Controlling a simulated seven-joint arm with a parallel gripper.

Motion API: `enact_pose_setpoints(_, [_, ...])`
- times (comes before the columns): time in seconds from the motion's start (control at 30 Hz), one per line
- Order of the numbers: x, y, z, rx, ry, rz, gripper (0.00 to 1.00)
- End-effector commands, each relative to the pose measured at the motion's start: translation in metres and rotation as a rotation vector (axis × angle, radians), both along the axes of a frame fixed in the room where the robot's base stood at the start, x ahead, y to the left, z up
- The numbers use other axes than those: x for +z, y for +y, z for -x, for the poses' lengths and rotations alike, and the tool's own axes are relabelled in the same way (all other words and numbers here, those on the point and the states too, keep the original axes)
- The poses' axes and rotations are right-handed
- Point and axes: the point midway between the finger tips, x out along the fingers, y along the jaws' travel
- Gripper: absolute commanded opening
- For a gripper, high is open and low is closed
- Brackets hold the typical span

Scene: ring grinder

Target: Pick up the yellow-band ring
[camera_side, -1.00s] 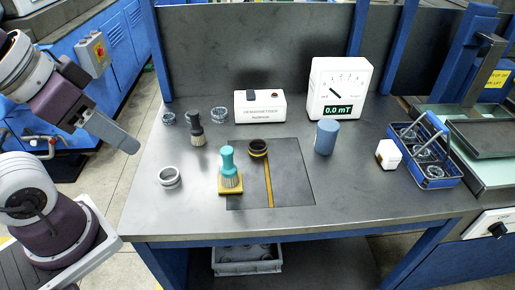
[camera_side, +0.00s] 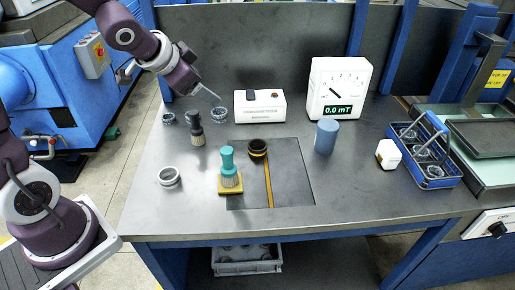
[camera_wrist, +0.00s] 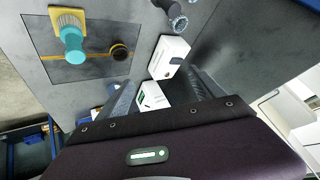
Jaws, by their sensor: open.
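The yellow-band ring (camera_side: 258,149) is dark with a yellow band. It lies on the dark plate at the top end of the plate's yellow line. It also shows in the wrist view (camera_wrist: 119,51), left of centre, close to the teal-handled brush. My gripper (camera_side: 217,97) is open and empty, in the air over the back left of the bench, above and left of the ring. In the wrist view its two dark fingers (camera_wrist: 165,90) stand apart, with nothing clearly held between them.
A teal-handled brush (camera_side: 229,166) stands on a yellow base left of the ring. A dark brush (camera_side: 195,130), silver ring (camera_side: 169,178) and toothed rings (camera_side: 219,115) sit left. A white box (camera_side: 260,106), meter (camera_side: 340,88) and blue cylinder (camera_side: 326,137) stand behind and right.

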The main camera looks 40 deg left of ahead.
Motion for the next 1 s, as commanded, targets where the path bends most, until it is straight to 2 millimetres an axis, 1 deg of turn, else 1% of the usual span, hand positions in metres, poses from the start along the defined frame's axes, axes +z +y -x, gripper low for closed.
enact_pose_setpoints(0.03, [-0.032, 0.006, -0.026, -0.065, -0.001, 0.013, 0.77])
enact_pose_setpoints(0.07, [-0.049, 0.006, -0.040, -0.115, -0.016, 0.028, 0.77])
enact_pose_setpoints(0.1, [-0.073, 0.004, -0.055, -0.180, -0.038, 0.062, 0.77])
enact_pose_setpoints(0.13, [-0.090, 0.001, -0.063, -0.228, -0.056, 0.095, 0.77])
enact_pose_setpoints(0.2, [-0.126, -0.010, -0.073, -0.324, -0.102, 0.191, 0.77])
enact_pose_setpoints(0.3, [-0.159, -0.027, -0.074, -0.415, -0.169, 0.330, 0.77])
enact_pose_setpoints(0.4, [-0.174, -0.039, -0.069, -0.460, -0.217, 0.424, 0.77])
enact_pose_setpoints(0.5, [-0.180, -0.046, -0.070, -0.478, -0.239, 0.462, 0.77])
enact_pose_setpoints(0.67, [-0.193, -0.055, -0.085, -0.480, -0.240, 0.463, 0.77])
enact_pose_setpoints(0.8, [-0.215, -0.062, -0.102, -0.479, -0.239, 0.462, 0.77])
enact_pose_setpoints(0.9, [-0.220, -0.069, -0.113, -0.480, -0.240, 0.461, 0.77])
enact_pose_setpoints(1.0, [-0.222, -0.071, -0.117, -0.478, -0.240, 0.461, 0.77])
